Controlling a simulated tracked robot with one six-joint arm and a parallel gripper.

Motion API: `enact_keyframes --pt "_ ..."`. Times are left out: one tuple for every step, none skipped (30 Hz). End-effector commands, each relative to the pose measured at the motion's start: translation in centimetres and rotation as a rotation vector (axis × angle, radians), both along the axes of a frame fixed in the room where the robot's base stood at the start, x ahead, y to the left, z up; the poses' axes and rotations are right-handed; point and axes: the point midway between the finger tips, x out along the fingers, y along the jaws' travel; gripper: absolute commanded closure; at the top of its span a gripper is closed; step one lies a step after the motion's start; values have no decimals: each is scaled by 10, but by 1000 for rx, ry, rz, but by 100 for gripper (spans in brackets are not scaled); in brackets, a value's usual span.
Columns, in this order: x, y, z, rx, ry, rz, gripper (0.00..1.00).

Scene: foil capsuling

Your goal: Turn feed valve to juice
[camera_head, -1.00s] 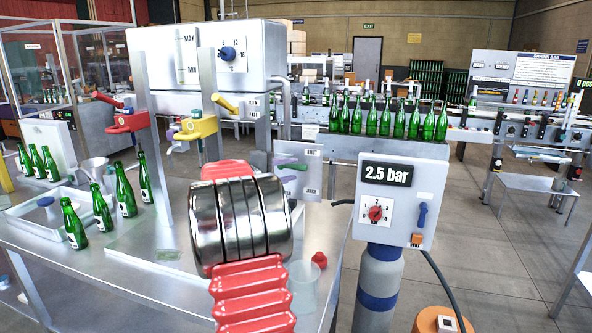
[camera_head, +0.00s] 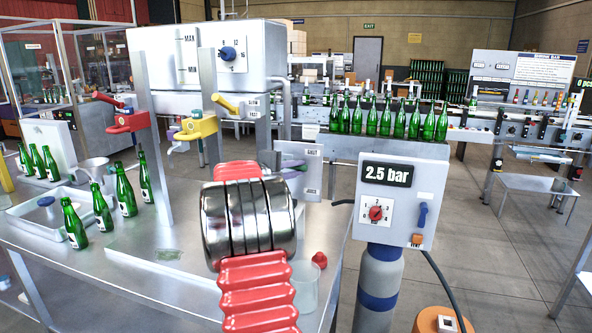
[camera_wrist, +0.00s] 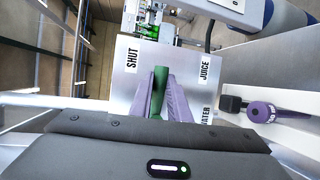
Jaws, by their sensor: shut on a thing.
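The feed valve panel (camera_wrist: 133,85) is a pale plate with the labels SHUT (camera_wrist: 131,62), JUICE (camera_wrist: 205,70) and WATER (camera_wrist: 206,115). Its green lever (camera_wrist: 158,85) points up in the wrist view, between SHUT and JUICE. My gripper (camera_wrist: 163,80) has purple fingers and is shut on the green lever. In the head view the panel (camera_head: 313,172) stands behind my silver and red arm. The lever's end shows as a small green piece (camera_head: 299,167) there. The lever's pivot is hidden by the fingers and arm.
A grey box with a 2.5 bar display (camera_head: 388,174) stands to the right of the panel. A clear beaker (camera_head: 304,285) and a red cap (camera_head: 319,259) sit on the table beside my arm. Green bottles (camera_head: 103,207) stand at the left. A purple-handled part (camera_wrist: 275,112) lies right of the panel.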

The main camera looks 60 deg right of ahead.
Motion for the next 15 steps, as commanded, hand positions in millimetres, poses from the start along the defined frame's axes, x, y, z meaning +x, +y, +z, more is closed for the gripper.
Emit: enact_keyframes --pt "0 0 0 1 1 0 95" --pt "0 0 -1 1 1 0 97" --pt "0 0 -1 1 1 0 99" --pt "0 0 -1 1 1 0 100" --pt "0 0 -1 1 1 0 100" --pt "0 0 -1 1 1 0 100" --pt "0 0 -1 1 1 0 100" --pt "0 0 -1 1 1 0 100" --pt "0 0 -1 1 1 0 100" --pt "0 0 -1 2 1 0 100" --pt "0 0 -1 2 1 0 100" --pt "0 0 -1 2 0 1 100" --pt "0 0 -1 2 1 1 100" --pt "0 0 -1 2 1 1 100" --pt "0 0 -1 2 1 1 100"
